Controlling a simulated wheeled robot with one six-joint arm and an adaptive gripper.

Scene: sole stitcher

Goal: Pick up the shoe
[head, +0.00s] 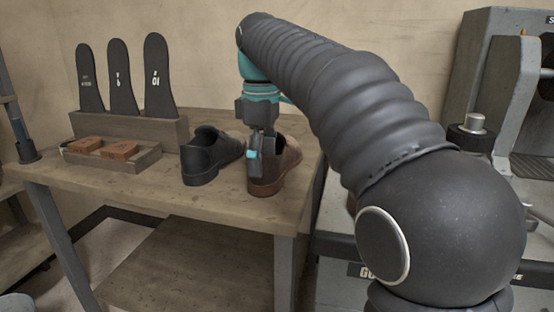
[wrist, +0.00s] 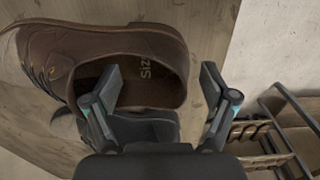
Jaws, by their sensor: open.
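A brown leather shoe (head: 277,172) stands upright on the wooden table near its right end. It also fills the upper left of the wrist view (wrist: 95,48), with its opening and heel visible. A black shoe (head: 210,157) stands just left of it. My gripper (head: 256,168) points down at the brown shoe and covers part of it. In the wrist view my gripper (wrist: 160,78) is open and empty. One finger appears over the shoe's opening and the other beyond the heel rim, with the rim between them. Contact and depth cannot be told.
The wooden table (head: 125,184) has clear room at its front left. Behind are a rack (head: 135,128) with several upright black insoles and a tray (head: 133,164) with brown blocks. A grey machine (head: 490,72) stands at the right. The wall is close behind.

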